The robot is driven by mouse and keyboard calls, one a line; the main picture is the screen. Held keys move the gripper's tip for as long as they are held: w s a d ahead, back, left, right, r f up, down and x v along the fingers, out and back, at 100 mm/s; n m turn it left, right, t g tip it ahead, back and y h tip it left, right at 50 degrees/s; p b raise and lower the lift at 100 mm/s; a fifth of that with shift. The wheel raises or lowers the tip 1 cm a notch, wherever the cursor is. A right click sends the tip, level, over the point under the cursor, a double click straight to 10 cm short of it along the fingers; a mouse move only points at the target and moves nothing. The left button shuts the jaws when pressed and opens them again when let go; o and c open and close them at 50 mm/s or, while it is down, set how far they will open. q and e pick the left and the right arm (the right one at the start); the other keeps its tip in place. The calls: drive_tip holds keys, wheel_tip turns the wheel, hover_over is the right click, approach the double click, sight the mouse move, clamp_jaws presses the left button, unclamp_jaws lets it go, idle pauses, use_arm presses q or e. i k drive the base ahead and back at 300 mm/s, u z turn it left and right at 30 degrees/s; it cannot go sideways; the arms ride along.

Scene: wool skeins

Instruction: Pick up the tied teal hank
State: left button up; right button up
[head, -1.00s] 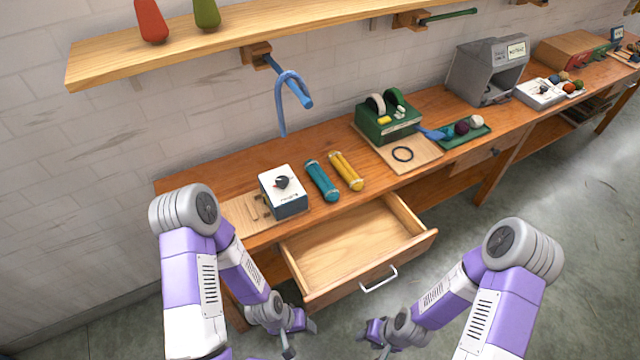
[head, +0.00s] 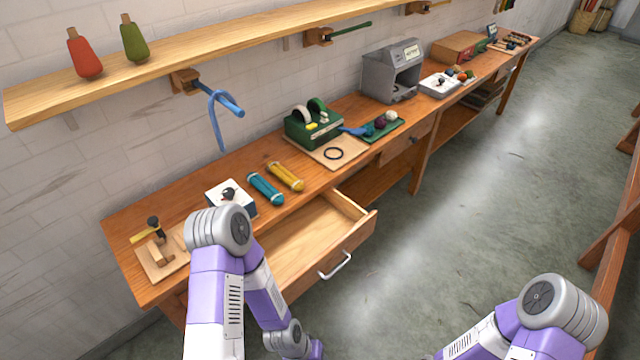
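The teal hank (head: 266,188) lies on the wooden bench, with pale ties near its ends. A yellow hank (head: 285,176) lies beside it on the right, close and roughly parallel. My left arm rises in front of the bench at the lower middle, left of the open drawer. Its gripper is at the bottom edge, too cut off to read. My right arm is at the lower right, away from the bench, and its gripper is out of the frame. Neither arm is at the teal hank.
An open, empty drawer (head: 345,247) juts from the bench front below the hanks. A white-topped box (head: 222,191) stands left of the teal hank, partly behind my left arm. A green tape dispenser (head: 314,128) stands to the right. A shelf (head: 220,38) with a blue hook (head: 222,105) overhangs the back.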

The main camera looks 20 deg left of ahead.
sight(268, 191)
drive_tip(key=z, duration=1.05)
drive_tip(key=i, duration=1.05)
drive_tip(key=u, duration=2.45)
